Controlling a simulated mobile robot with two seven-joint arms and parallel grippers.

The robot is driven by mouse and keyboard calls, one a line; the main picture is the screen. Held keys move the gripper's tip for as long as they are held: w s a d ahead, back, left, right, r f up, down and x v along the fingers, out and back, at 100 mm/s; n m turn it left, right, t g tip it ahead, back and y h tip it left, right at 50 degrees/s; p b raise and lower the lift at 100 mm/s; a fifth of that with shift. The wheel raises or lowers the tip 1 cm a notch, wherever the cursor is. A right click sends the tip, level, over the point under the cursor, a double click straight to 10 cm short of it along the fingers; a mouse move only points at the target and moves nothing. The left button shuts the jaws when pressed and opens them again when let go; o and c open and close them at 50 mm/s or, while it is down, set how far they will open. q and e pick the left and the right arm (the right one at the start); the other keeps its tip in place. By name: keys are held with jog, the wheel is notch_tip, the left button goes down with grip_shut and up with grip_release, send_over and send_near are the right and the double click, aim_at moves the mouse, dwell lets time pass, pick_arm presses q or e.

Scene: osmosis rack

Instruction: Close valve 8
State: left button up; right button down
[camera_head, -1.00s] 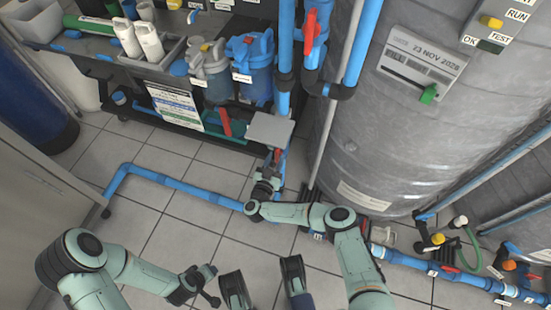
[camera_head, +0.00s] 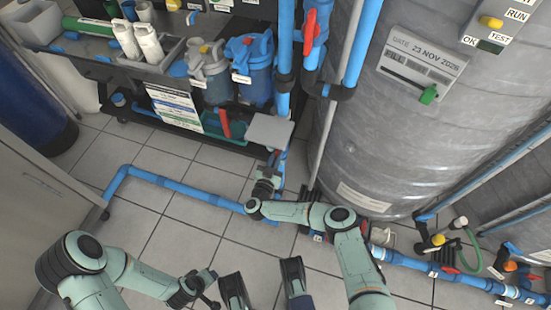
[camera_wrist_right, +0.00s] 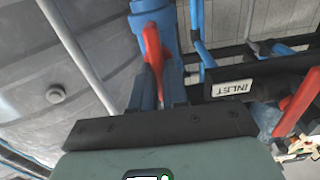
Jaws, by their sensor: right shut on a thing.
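A red valve handle (camera_head: 271,158) sits on the vertical blue pipe below a grey plate (camera_head: 269,131). In the right wrist view the red handle (camera_wrist_right: 152,55) lies between the fingers, against a blue valve body (camera_wrist_right: 150,8). My right gripper (camera_head: 274,168) is shut on this handle, its fingers partly hidden under the plate. I cannot read a valve number on it. My left gripper (camera_head: 205,290) is low in the head view, away from the valves; its fingers are too unclear to judge.
A large grey tank (camera_head: 400,130) stands right of the pipe. A black shelf with blue filter housings (camera_head: 250,70) stands behind. Another red handle (camera_head: 311,30) is higher up. A blue floor pipe (camera_head: 180,187) crosses the tiles.

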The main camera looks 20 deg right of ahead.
jog(key=shift+r, duration=0.15)
jog(key=shift+d+r+m+p, duration=0.15)
jog(key=shift+m+p, duration=0.55)
jog(key=shift+m, duration=0.4)
pick_arm(q)
jog(key=shift+w+d+r+b, duration=0.1)
jog(key=shift+w+r+b, duration=0.4)
jog(key=shift+w, duration=0.05)
pick_arm(e)
jog(key=shift+s+d+f+m, duration=0.1)
jog(key=shift+f+m, duration=0.1)
jog(key=shift+m, duration=2.35)
jog(key=shift+w+d+f+m, duration=0.1)
jog(key=shift+d+f+m, duration=0.05)
jog(key=shift+m, duration=2.45)
jog(key=shift+s+d+f+m, duration=0.1)
jog(key=shift+f+m, duration=0.1)
jog(key=shift+m, duration=2.35)
jog(key=c, duration=1.1)
grip_release()
jog(key=shift+c, duration=0.2)
jog(key=shift+f, duration=0.1)
